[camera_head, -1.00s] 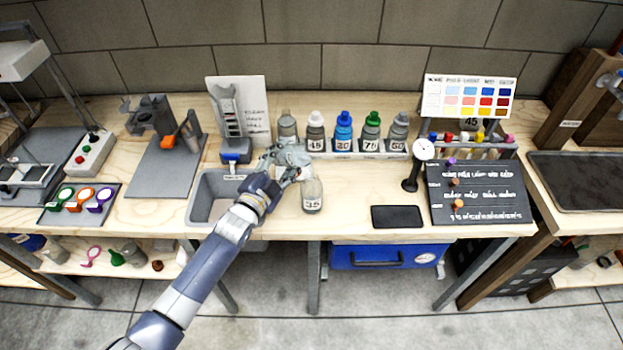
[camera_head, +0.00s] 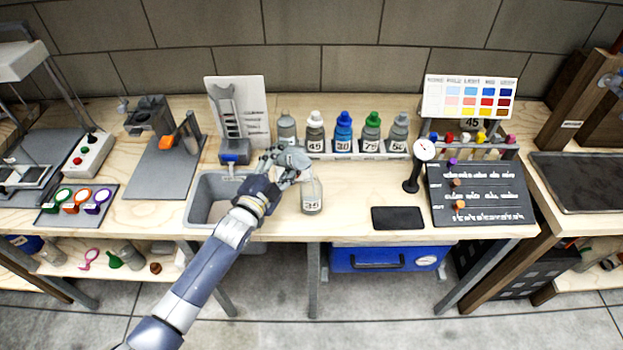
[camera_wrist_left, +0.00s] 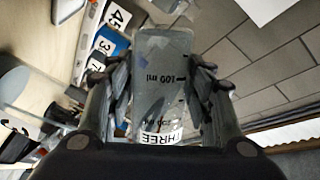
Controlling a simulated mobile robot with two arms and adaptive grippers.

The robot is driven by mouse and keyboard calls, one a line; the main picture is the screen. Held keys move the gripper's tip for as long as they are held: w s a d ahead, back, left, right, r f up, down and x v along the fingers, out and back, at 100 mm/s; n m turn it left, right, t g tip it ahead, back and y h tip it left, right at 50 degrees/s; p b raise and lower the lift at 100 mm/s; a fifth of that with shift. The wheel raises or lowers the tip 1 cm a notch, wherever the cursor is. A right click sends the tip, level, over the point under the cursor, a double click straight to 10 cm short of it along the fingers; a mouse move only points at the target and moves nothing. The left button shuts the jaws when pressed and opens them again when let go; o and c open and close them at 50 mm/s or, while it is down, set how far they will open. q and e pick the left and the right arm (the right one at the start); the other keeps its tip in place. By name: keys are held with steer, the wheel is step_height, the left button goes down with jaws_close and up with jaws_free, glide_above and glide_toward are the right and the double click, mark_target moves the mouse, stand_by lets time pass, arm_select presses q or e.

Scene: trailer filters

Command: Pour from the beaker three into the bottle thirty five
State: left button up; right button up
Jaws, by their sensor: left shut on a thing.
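My left gripper (camera_head: 289,160) is shut on beaker three above the bench, between the sink and the row of bottles. In the left wrist view the clear beaker three (camera_wrist_left: 162,80) sits between both fingers, with "100 ml" and "THREE" markings. In that view the gripper (camera_wrist_left: 160,92) grips its sides. Bottle thirty five (camera_head: 312,196), clear with a "35" label and an open-looking top, stands upright on the bench just below and right of the gripper. The gripper partly covers the area over its mouth. Whether liquid flows cannot be told. My right gripper is not in view.
Several labelled bottles (camera_head: 343,133) stand in a rack behind. The grey sink (camera_head: 196,208) is at the left. A black pad (camera_head: 397,218), a gauge (camera_head: 424,152) and a black board (camera_head: 492,193) are to the right. Bare wood lies right of bottle thirty five.

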arm_select(q)
steer(key=shift+w+a, duration=0.1)
steer(key=shift+m+b, duration=0.3)
steer(key=shift+f, duration=0.1)
steer(key=shift+r, duration=0.2)
stand_by(0.3)
steer(key=shift+m, duration=0.4)
steer(key=shift+r+b, duration=0.15)
steer(key=shift+b, duration=0.2)
steer(key=shift+h, duration=0.3)
steer(key=shift+r+m, duration=0.15)
steer(key=shift+m, duration=0.15)
steer(key=shift+t, duration=0.3)
